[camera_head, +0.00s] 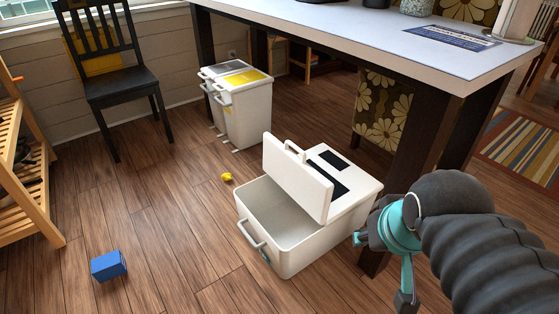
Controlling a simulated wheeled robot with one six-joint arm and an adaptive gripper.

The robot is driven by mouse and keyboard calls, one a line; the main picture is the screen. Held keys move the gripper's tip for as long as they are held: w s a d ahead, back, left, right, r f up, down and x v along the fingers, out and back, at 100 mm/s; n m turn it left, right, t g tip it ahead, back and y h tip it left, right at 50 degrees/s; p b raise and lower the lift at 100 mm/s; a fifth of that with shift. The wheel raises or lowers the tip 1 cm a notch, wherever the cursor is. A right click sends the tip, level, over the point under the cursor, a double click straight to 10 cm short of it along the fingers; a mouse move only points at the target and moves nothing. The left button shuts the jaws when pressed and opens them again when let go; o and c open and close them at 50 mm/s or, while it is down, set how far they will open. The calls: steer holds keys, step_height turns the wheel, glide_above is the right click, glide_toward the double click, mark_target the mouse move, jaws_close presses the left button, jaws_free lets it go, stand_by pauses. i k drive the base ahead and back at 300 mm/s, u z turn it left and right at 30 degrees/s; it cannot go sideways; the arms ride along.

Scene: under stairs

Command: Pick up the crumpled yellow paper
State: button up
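The crumpled yellow paper (227,177) is a small yellow lump on the wooden floor, left of the open white bin and in front of the upright bins. My gripper (384,268), with teal and dark parts, is at the lower right, beside the right side of the open bin. Its two fingers look spread apart, and I see nothing between them. It is well to the right of the paper, with the open bin between them.
The open white bin (288,256) lies on the floor with its lid raised. Upright white bins (245,118) stand behind. A blue box (109,265), black chair (122,84), wooden rack (31,178) and table (350,35) stand around. The floor left of the paper is clear.

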mark_target(226, 176)
steer(key=u, duration=1)
steer(key=k, duration=1.25)
steer(key=u, duration=1.25)
steer(key=i, duration=1.05)
steer(key=z, duration=0.4)
steer(key=i, duration=1.4)
steer(key=z, duration=1.75)
steer(key=i, duration=0.65)
steer(key=z, duration=0.65)
